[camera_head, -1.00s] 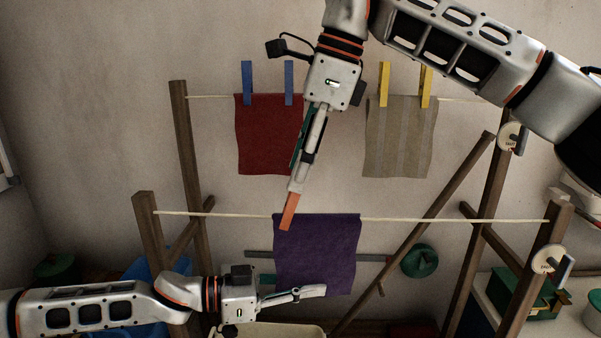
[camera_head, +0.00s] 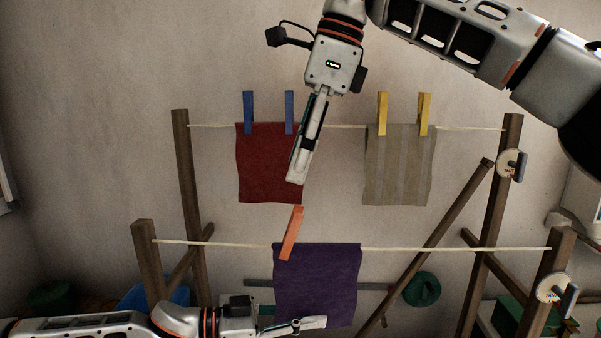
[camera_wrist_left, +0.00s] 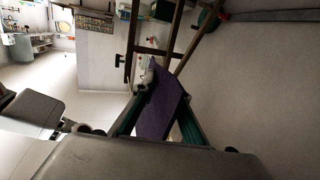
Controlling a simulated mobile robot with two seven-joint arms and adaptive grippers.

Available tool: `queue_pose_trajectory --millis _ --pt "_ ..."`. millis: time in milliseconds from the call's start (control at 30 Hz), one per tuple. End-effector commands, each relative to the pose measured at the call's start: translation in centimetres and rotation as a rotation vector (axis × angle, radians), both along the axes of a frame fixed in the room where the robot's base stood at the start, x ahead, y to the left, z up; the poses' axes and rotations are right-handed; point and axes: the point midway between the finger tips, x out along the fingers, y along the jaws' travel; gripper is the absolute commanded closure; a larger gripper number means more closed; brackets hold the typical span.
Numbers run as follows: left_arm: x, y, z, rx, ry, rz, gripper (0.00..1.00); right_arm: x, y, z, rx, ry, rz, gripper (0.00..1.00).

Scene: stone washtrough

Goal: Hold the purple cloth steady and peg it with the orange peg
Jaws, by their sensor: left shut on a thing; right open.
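The purple cloth (camera_head: 318,284) hangs over the front line (camera_head: 430,248), and it also shows in the left wrist view (camera_wrist_left: 160,102). The orange peg (camera_head: 291,233) sits upright, slightly tilted, on the line at the cloth's upper left corner. My left gripper (camera_head: 322,322) is shut on the cloth near its lower edge; the cloth lies between its fingers in the left wrist view (camera_wrist_left: 160,128). My right gripper (camera_head: 296,182) is open and empty just above the peg, apart from it. Its far finger is mostly hidden.
Behind, a red cloth (camera_head: 268,165) hangs by blue pegs (camera_head: 248,112) and a striped beige cloth (camera_head: 399,168) by yellow pegs (camera_head: 382,113). Wooden posts (camera_head: 147,262) and a slanted brace (camera_head: 440,232) frame the lines. The front line right of the purple cloth is clear.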

Motion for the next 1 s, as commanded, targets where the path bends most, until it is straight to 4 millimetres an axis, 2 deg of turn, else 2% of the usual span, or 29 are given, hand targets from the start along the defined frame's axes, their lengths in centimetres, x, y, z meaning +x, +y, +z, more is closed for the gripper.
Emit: queue_pose_trajectory --millis 233,267,333,767,867,1000 --pt "0.1 0.1 0.0 0.001 0.001 0.004 1.00 0.0 0.0 0.0 0.000 0.000 0.000 0.53" --pt "0.1 0.1 0.0 0.001 0.001 0.004 0.85 0.0 0.0 0.0 0.000 0.000 0.000 0.53" --pt "0.1 0.1 0.0 0.001 0.001 0.004 0.67 0.0 0.0 0.0 0.000 0.000 0.000 0.53" --pt "-0.1 0.5 0.0 0.001 0.000 0.002 0.66 0.0 0.0 0.0 0.000 0.000 0.000 0.53" --pt "-0.4 1.8 0.1 0.002 0.000 0.004 0.66 0.0 0.0 0.0 0.000 0.000 0.000 0.53" --pt "-1.1 4.4 0.4 0.002 0.000 0.005 0.66 0.0 0.0 0.0 0.000 0.000 0.000 0.53"
